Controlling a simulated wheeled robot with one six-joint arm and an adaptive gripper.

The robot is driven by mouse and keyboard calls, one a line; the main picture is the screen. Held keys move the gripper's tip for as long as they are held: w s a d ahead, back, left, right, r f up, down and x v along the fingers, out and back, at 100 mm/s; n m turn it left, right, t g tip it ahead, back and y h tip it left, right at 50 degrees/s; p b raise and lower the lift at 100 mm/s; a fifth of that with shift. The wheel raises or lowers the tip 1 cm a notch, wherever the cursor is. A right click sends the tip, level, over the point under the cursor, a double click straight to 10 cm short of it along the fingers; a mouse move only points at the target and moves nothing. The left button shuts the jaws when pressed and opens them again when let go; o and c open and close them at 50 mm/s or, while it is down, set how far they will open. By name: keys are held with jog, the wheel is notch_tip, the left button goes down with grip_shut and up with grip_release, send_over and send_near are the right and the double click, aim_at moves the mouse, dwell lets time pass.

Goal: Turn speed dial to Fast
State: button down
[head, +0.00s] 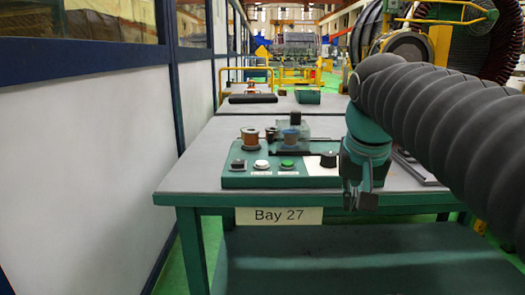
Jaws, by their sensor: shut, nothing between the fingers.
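A black dial (328,159) sits on a white plate (315,168) at the right end of a green control panel (300,182). The panel lies on the table marked Bay 27. I take this black knob for the speed dial; its markings and pointer are too small to read. My gripper (360,202) points down just right of the panel, near the table's front edge. It is shut and empty, apart from the dial. My arm comes in from the right.
A dark switch (238,165), a white button (261,164) and a green button (287,163) line the panel's front. Copper-coloured spools (250,138) and a clear cover (292,132) stand behind them. A white wall (90,150) bounds the left side.

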jog(key=w+r+m+g, duration=0.2)
jog(key=w+r+m, duration=0.2)
jog(key=w+r, duration=0.75)
jog(key=shift+h, duration=0.4)
jog(key=shift+a+b+x, duration=0.3)
jog(key=shift+b+x, duration=0.5)
jog(key=shift+x, duration=0.55)
jog(key=shift+a+b+x, duration=0.3)
jog(key=shift+b+x, duration=0.55)
jog(key=shift+x, duration=0.5)
jog(key=shift+a+b+x, duration=0.3)
jog(key=shift+b+x, duration=0.5)
jog(key=shift+x, duration=0.55)
jog(key=shift+w+a+p, duration=0.35)
jog(key=shift+a+p, duration=0.35)
jog(key=shift+p, duration=0.7)
jog(key=shift+w+a+p, duration=0.45)
jog(key=shift+a+p, duration=0.1)
jog(key=shift+p, duration=0.5)
jog(key=shift+s+a, duration=0.1)
jog(key=shift+a, duration=0.05)
